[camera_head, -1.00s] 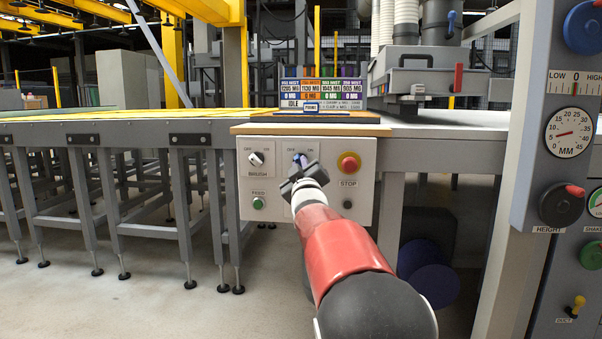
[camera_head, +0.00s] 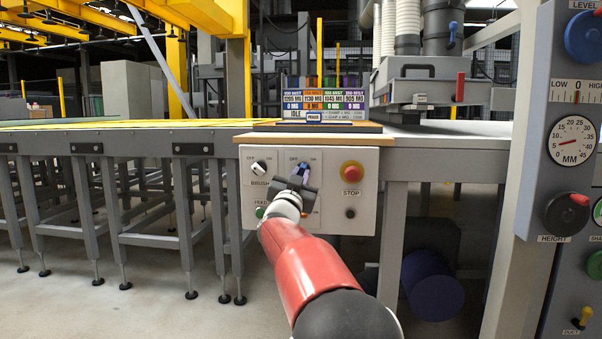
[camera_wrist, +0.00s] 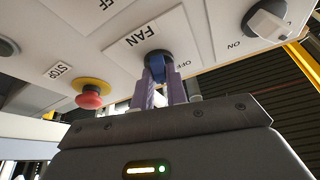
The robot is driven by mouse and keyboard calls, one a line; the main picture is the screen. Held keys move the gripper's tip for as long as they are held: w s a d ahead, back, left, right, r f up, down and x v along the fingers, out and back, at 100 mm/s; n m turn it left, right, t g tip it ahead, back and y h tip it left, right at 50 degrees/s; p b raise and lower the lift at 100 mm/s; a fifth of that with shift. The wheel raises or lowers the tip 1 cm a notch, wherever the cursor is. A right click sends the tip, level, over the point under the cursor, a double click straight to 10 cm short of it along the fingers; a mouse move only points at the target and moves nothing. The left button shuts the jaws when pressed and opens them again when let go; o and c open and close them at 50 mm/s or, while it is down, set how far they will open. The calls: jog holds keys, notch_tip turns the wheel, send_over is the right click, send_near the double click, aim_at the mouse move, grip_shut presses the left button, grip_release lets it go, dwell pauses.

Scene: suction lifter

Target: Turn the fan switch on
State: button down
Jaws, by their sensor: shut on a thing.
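The fan switch is a blue knob on the white-grey control panel (camera_head: 340,190), between OFF and ON marks. In the wrist view the fan switch (camera_wrist: 157,57) sits beside the FAN label (camera_wrist: 141,36), between my purple fingertips. My gripper (camera_wrist: 163,80) is shut on the knob, one finger on each side. In the head view my gripper (camera_head: 302,171) reaches the panel's middle column and mostly hides the knob, so its exact angle is hard to read.
The brush switch (camera_head: 258,167) is left of the fan switch, and the red stop button (camera_head: 351,171) is right. A green feed button (camera_head: 261,212) is below, partly behind my arm. A display (camera_head: 318,100) stands above. A grey post with dials (camera_head: 530,150) rises at the right.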

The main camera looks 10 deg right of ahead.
jog(key=m+g+p, duration=0.1)
jog(key=m, duration=0.1)
jog(key=m+g+h+p, duration=0.1)
jog(key=m, duration=0.2)
jog(key=m+h+p, duration=0.1)
jog(key=m, duration=0.1)
jog(key=shift+w+a+r+m+g, duration=0.15)
jog(key=shift+a+m+g, duration=0.1)
jog(key=shift+m+g, duration=0.15)
jog(key=shift+h, duration=0.3)
jog(key=c, duration=1.4)
grip_release()
jog(key=v, duration=0.8)
jog(key=shift+b, duration=0.35)
jog(key=shift+r, duration=0.2)
